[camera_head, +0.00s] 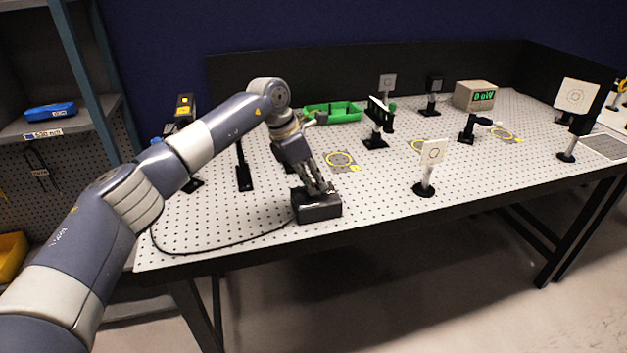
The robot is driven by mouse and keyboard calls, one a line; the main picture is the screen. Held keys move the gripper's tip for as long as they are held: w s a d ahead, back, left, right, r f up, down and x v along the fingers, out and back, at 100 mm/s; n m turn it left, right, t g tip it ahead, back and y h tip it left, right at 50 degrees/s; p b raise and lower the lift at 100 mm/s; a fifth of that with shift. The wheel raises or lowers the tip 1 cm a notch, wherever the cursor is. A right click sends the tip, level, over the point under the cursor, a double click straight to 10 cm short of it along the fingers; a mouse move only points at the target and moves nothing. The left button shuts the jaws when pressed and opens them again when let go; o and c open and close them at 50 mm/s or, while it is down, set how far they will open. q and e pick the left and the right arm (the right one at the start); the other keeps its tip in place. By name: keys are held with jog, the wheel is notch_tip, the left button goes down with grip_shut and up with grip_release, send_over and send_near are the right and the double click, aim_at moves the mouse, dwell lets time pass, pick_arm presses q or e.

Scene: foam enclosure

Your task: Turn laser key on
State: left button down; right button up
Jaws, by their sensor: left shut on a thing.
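My left arm reaches in from the left over the perforated optical table (370,205). My left gripper (319,190) points down at a small black box (318,208) near the table's front edge. Its fingers are shut at the top of the box. The key itself is hidden or too small to make out between the fingertips. A black cable (215,250) runs from the box to the left along the front edge. A grey power meter (474,95) at the back shows green characters reading about "0 uW". My right gripper is not in view.
A green tray (333,112) and several black optic mounts stand behind my gripper. Shelving (45,125) with a blue box is at the left. Dark panels close the back.

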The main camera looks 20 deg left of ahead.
pick_arm(q)
jog(key=c, duration=1.7)
grip_release()
jog(key=v, duration=1.2)
jog(key=shift+w, duration=0.1)
